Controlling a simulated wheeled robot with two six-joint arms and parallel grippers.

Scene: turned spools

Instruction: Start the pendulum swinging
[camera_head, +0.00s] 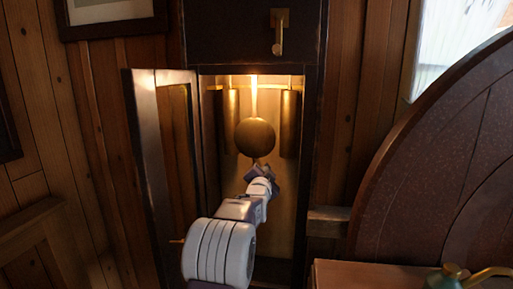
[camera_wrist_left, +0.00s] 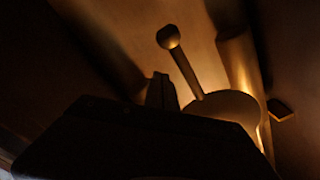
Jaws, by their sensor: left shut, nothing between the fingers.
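The pendulum's round brass bob (camera_head: 254,137) hangs in the lit case of a tall clock, between two brass cylinders, and appears upright. My left gripper (camera_head: 262,172) reaches into the case and is just below the bob, shut and empty. Whether it touches the pendulum I cannot tell. In the left wrist view the bob (camera_wrist_left: 232,103) shows partly behind my dark gripper, with a thin stem and small knob (camera_wrist_left: 168,37) extending from it. My gripper fingers (camera_wrist_left: 161,90) show as a dark shape beside the stem. My right gripper is not in view.
The case's glazed door (camera_head: 160,170) stands open on the left. The brass cylinders (camera_head: 230,120) and (camera_head: 289,123) hang close on both sides of the bob. A key-like brass piece (camera_head: 279,35) is above the opening. A table (camera_head: 365,274) with a green, brass-handled object (camera_head: 447,278) is lower right.

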